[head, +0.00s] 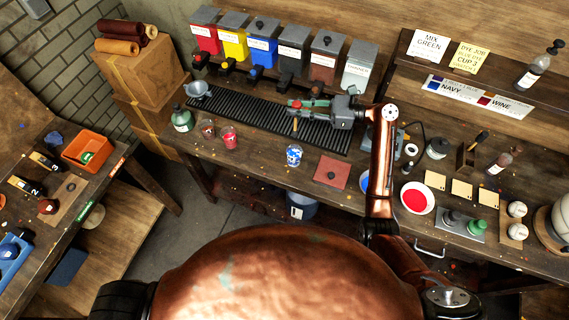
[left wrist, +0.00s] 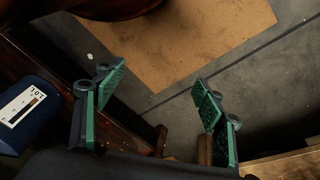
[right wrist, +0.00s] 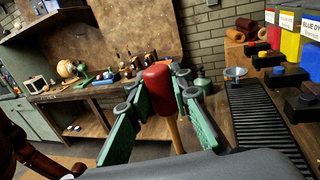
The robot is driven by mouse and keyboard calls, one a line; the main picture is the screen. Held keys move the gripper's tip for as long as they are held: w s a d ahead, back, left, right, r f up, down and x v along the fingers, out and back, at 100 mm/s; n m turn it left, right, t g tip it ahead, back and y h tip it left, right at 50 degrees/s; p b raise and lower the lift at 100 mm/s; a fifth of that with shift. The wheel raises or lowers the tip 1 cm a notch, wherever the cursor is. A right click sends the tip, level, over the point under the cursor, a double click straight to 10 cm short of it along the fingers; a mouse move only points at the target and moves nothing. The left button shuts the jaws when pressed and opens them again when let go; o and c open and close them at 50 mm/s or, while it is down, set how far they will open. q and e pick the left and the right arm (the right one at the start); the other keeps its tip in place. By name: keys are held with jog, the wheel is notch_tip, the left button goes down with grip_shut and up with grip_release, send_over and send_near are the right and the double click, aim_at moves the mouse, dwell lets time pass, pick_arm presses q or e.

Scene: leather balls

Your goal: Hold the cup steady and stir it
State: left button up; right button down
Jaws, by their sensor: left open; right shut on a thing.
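My right gripper (head: 303,104) is shut on a stirrer with a red grip (right wrist: 157,89) and a wooden shaft (head: 295,125). It is over the black ribbed mat, above and behind the blue-marked cup (head: 293,157), apart from it. A clear cup with red contents (head: 229,139) and another reddish cup (head: 207,129) stand farther left on the bench. Which cup the task means cannot be told. My left gripper (left wrist: 155,88) is open and empty in the left wrist view, above the floor; the head view does not show it.
Several coloured dye dispensers (head: 262,45) line the back behind the ribbed mat (head: 240,110). A green bottle (head: 182,118) stands left of the cups. A reddish square pad (head: 331,171) and a bowl of red (head: 416,198) lie right. Bare bench surrounds the blue-marked cup.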

pick_arm(q)
jog(key=w+d+r+n+t+h, duration=0.1)
jog(key=w+d+r+n, duration=0.15)
jog(key=w, duration=0.25)
jog(key=w+d+r+n+t, duration=0.2)
jog(key=w+d+n, duration=0.1)
jog(key=w, duration=0.2)
jog(key=w+d+r+n+t+h, duration=0.1)
jog(key=w+d+r+n, duration=0.15)
jog(key=w, duration=0.25)
jog(key=n+t+h, duration=0.3)
jog(key=n+t, duration=0.7)
jog(key=n, duration=1.2)
send_near(292, 159)
jog(key=w, duration=0.1)
jog(key=x, duration=0.8)
jog(key=f+x, duration=0.1)
jog(key=x, duration=0.3)
jog(key=shift+d, duration=0.1)
jog(key=shift+c, duration=0.5)
